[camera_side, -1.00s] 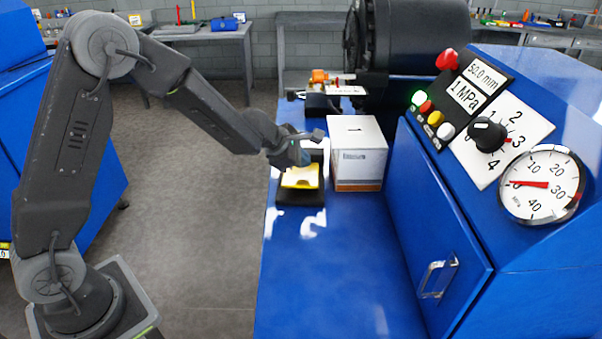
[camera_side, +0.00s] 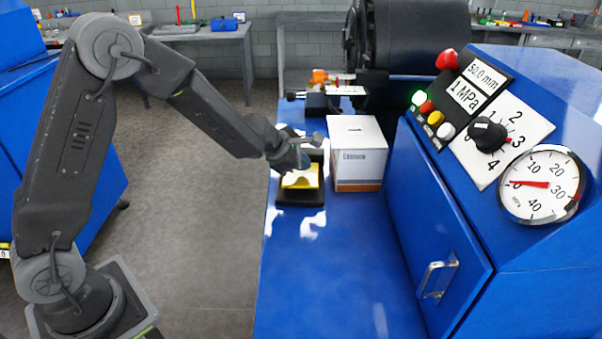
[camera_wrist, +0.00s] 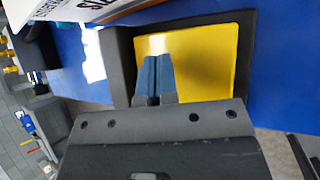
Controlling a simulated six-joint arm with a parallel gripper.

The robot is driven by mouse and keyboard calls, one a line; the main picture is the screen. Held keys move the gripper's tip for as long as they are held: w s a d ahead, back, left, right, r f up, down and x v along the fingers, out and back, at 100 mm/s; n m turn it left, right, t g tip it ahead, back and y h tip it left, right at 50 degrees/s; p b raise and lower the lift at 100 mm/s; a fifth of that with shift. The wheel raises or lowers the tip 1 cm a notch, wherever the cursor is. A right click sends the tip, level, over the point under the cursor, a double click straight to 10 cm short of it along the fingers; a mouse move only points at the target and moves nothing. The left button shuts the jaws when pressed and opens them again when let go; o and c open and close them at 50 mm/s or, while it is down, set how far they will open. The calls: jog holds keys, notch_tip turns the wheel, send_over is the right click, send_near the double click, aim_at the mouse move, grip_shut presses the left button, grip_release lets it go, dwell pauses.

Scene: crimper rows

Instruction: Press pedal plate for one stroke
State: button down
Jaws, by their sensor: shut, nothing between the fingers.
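The yellow pedal plate (camera_side: 301,179) sits in a black housing (camera_side: 299,197) on the blue bench. In the wrist view the plate (camera_wrist: 208,62) fills the middle, framed by its dark housing (camera_wrist: 121,60). My gripper (camera_side: 303,165) is over the far part of the plate. In the wrist view its two blue-grey fingers (camera_wrist: 152,62) are together with nothing between them, and their tips are over the plate. I cannot tell whether the tips touch the plate. The fingers hide part of it.
A white box (camera_side: 359,155) marked 1 stands right beside the pedal. The blue machine panel carries a lit green button (camera_side: 418,98), a black knob (camera_side: 487,135), a display reading 50.0 mm and 1 MPa (camera_side: 467,95), and a gauge (camera_side: 541,185) with its needle near zero. The front bench surface is clear.

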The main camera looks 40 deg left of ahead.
jog(key=shift+s+f, duration=0.1)
jog(key=shift+f, duration=0.8)
dwell(0.9)
jog(key=shift+r, duration=1.25)
jog(key=shift+w+a+r, duration=0.1)
jog(key=shift+w+r, duration=0.05)
jog(key=shift+r, duration=1.15)
jog(key=shift+w+a+r, duration=0.1)
jog(key=shift+w+r, duration=0.05)
jog(key=shift+r, duration=1.1)
